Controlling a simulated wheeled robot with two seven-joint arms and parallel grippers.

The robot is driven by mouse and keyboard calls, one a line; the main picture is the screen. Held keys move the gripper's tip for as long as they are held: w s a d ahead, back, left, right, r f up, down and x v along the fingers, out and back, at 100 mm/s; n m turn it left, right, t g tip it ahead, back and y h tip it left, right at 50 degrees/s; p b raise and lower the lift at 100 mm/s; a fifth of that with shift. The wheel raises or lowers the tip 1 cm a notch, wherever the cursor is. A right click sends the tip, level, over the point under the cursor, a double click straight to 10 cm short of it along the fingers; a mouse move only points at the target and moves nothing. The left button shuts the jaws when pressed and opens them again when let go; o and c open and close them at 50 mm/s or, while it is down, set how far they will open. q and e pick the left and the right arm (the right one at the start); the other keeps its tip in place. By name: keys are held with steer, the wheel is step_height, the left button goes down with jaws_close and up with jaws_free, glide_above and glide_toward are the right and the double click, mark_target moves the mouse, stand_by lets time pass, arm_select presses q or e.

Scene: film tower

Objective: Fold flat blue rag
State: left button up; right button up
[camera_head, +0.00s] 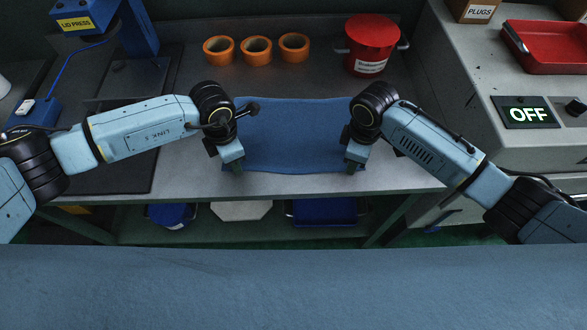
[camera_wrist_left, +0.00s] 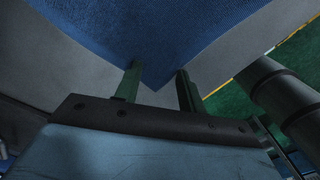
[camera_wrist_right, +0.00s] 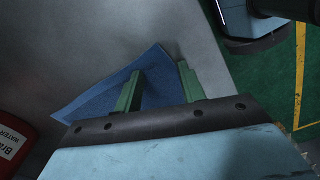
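The blue rag (camera_head: 290,130) lies spread flat on the grey worktop (camera_head: 400,176) in the head view, its near edge close to the worktop's front edge. My left gripper (camera_head: 238,167) is over its near left corner. In the left wrist view (camera_wrist_left: 157,80) its green fingers are apart, with the rag's corner pointing in between them. My right gripper (camera_head: 353,167) is over the near right corner. In the right wrist view (camera_wrist_right: 158,86) its fingers are apart, with part of the rag showing between them. Whether the fingertips touch the rag I cannot tell.
Several orange rings (camera_head: 256,50) and a red pot (camera_head: 370,45) stand behind the rag. A dark mat (camera_head: 115,140) and a blue lid press (camera_head: 84,17) are at left. A console reading OFF (camera_head: 528,113) and a red tray (camera_head: 550,50) are at right. A lower shelf holds items.

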arm_select(q)
jaws_close()
arm_select(e)
steer(key=shift+f, duration=0.1)
jaws_close()
arm_select(q)
steer(key=shift+a, duration=0.1)
